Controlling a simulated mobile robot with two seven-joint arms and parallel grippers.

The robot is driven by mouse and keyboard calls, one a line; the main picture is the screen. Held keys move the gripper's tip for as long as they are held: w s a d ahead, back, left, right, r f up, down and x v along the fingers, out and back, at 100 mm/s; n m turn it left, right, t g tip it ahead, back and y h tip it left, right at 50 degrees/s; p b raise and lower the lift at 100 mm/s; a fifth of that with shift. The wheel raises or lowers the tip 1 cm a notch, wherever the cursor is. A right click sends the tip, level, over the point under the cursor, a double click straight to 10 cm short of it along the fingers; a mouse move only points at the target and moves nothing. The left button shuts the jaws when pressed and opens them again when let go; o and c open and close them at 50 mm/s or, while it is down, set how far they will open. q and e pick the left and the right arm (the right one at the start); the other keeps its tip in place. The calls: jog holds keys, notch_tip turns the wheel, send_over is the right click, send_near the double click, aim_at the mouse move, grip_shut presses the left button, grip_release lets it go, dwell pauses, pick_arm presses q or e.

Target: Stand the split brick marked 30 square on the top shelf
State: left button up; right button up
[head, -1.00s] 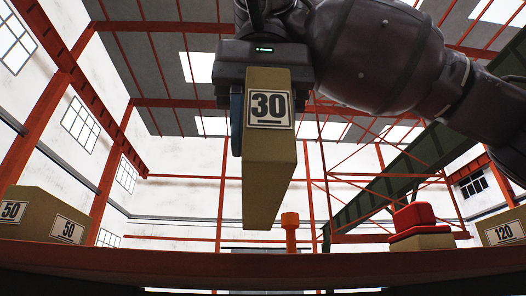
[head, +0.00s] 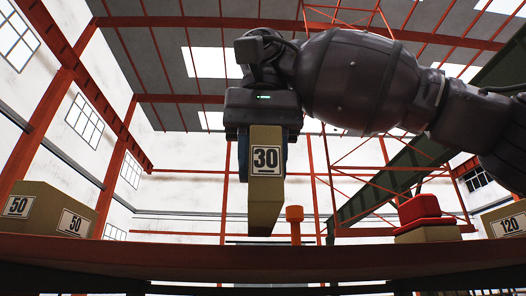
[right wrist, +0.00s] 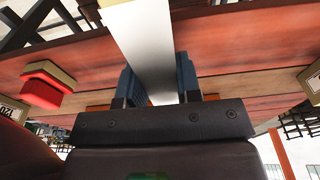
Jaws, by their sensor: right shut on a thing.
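The split brick marked 30 (head: 265,190) is tan, with a white label facing me. It hangs upright in the head view, its lower end just above the front edge of the top shelf (head: 260,256) in the picture. I cannot tell whether it touches the shelf. My right gripper (head: 264,148) is shut on its upper part from above. In the right wrist view, the brick (right wrist: 150,45) shows pale between the two blue fingers of the gripper (right wrist: 158,80), over the shelf's reddish planks (right wrist: 235,60). My left gripper is not in view.
A block marked 50 (head: 45,208) stands at the shelf's left. An orange peg (head: 295,225) is just right of the brick. A red-topped object (head: 422,212) and a block marked 120 (head: 505,222) stand at the right. The stretch left of the brick looks clear.

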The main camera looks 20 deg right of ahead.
jog(key=shift+w+d, duration=0.25)
jog(key=shift+w, duration=0.6)
jog(key=shift+w+d, duration=0.25)
jog(key=shift+w, duration=0.65)
jog(key=shift+w+d, duration=0.25)
jog(key=shift+w, duration=0.6)
jog(key=shift+w+d+f, duration=0.1)
jog(key=shift+w+d, duration=0.1)
jog(key=shift+w, duration=0.6)
jog(key=shift+w+d+f, duration=0.1)
jog(key=shift+w+d, duration=0.15)
jog(key=shift+w, duration=0.5)
jog(key=shift+w+d, duration=0.2)
jog(key=shift+w, duration=0.6)
jog(key=shift+f, duration=0.75)
jog(key=o, duration=1)
jog(key=shift+c, duration=0.2)
jog(key=shift+r, duration=0.1)
